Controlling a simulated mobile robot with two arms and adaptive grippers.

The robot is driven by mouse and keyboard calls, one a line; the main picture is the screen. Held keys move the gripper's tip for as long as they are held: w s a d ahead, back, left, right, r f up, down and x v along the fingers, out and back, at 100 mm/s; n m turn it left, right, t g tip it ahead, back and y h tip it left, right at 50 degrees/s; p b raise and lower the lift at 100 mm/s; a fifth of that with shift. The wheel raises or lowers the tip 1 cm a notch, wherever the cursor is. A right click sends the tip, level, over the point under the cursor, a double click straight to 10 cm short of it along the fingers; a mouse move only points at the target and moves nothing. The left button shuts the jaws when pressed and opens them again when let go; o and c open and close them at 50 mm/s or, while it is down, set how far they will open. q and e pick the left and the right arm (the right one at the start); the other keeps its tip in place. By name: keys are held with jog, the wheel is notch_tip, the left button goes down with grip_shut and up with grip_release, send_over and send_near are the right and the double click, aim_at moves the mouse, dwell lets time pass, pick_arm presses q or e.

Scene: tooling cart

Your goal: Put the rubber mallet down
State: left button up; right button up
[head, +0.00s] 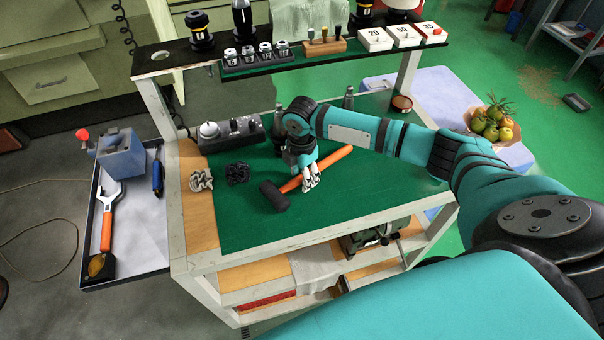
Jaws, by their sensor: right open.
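The rubber mallet (274,196) has a black head and an orange handle. It lies on the green top (240,228) of the tooling cart, with its head toward the front left and its handle running back to the right. My right gripper (311,184) points down at the handle, close to the head end, with its jaws open. It hides part of the handle, and I cannot tell whether a finger touches it. My left gripper is not in view.
A control box (232,132) and dark bottles stand behind. A raised shelf (285,62) holds tool holders. A side tray (148,250) carries tools. The front right top is clear.

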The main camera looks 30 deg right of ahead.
notch_tip(320, 180, up, 12)
jog(key=b, duration=0.2)
jog(key=shift+b, duration=0.3)
